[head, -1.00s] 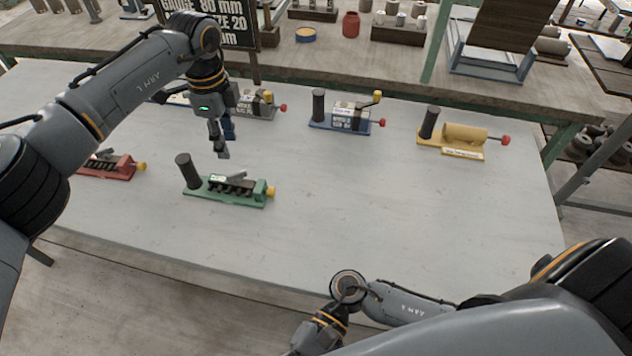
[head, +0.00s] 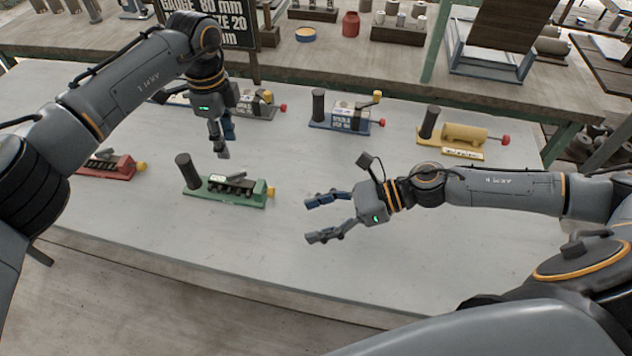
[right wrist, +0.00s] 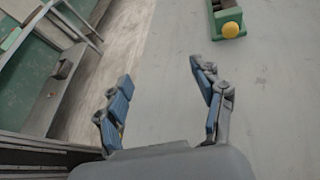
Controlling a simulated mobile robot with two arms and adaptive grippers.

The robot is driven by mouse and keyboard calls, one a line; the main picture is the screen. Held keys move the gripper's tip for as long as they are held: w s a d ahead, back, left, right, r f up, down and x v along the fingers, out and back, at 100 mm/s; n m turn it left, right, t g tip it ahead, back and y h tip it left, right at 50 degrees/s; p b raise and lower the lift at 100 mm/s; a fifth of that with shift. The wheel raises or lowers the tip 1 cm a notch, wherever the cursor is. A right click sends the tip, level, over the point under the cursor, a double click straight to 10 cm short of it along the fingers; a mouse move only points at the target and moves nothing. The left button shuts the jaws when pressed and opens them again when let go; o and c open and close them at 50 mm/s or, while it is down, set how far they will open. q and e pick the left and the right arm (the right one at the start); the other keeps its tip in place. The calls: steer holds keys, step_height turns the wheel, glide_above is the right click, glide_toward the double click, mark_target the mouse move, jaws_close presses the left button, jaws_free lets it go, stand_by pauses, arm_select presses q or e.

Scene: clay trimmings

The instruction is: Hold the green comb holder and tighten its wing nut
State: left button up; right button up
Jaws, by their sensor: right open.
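The green comb holder (head: 218,196) lies on the grey table, with a black upright handle at its left end and dark comb teeth along its top. Its yellow wing nut (head: 270,192) is at the right end. In the right wrist view the holder's green end (right wrist: 214,14) and the wing nut (right wrist: 231,30) show at the top right. My left gripper (head: 224,148) points down just behind the holder, apart from it; its fingers overlap, so their opening is unclear. My right gripper (head: 310,220) is open and empty, right of the wing nut, with fingers pointing left; its fingers also show in the wrist view (right wrist: 160,76).
A red holder (head: 108,168) lies left of the green one. Blue (head: 322,126) and yellow (head: 430,142) holders stand along the back, with another partly hidden behind my left gripper. A sign (head: 225,22) stands behind. The table's front middle is clear.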

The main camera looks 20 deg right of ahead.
mark_target(270, 188)
steer(key=w+d+t, duration=0.1)
steer(key=w, duration=0.1)
steer(key=w+d+m+t+h, duration=0.1)
steer(key=w, duration=0.2)
steer(key=w+d+t, duration=0.1)
steer(key=w, duration=0.2)
steer(key=shift+f+m+h, duration=0.3)
steer(key=shift+h, duration=0.1)
steer(key=shift+w+a+t, duration=0.1)
steer(key=shift+w+t, duration=0.2)
steer(key=x, duration=1.3)
steer(key=shift+a+f, duration=0.1)
steer(key=shift+f, duration=0.15)
